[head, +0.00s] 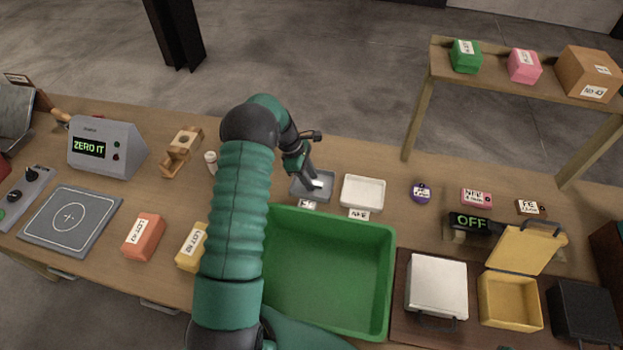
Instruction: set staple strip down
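My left gripper (312,180) points down into a small grey tray (299,191) near the middle of the table. A small pale piece (318,184), possibly the staple strip, shows at the fingertips, in or just above the tray. It is too small to tell whether the fingers hold it or whether it rests on the tray floor. My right gripper is not in view.
A white tray (363,192) stands just right of the grey one, with label cards in front. A large green bin (330,270) lies nearer me. A purple round object (421,192) and labelled blocks sit to the right. A raised shelf (500,84) stands at the back right.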

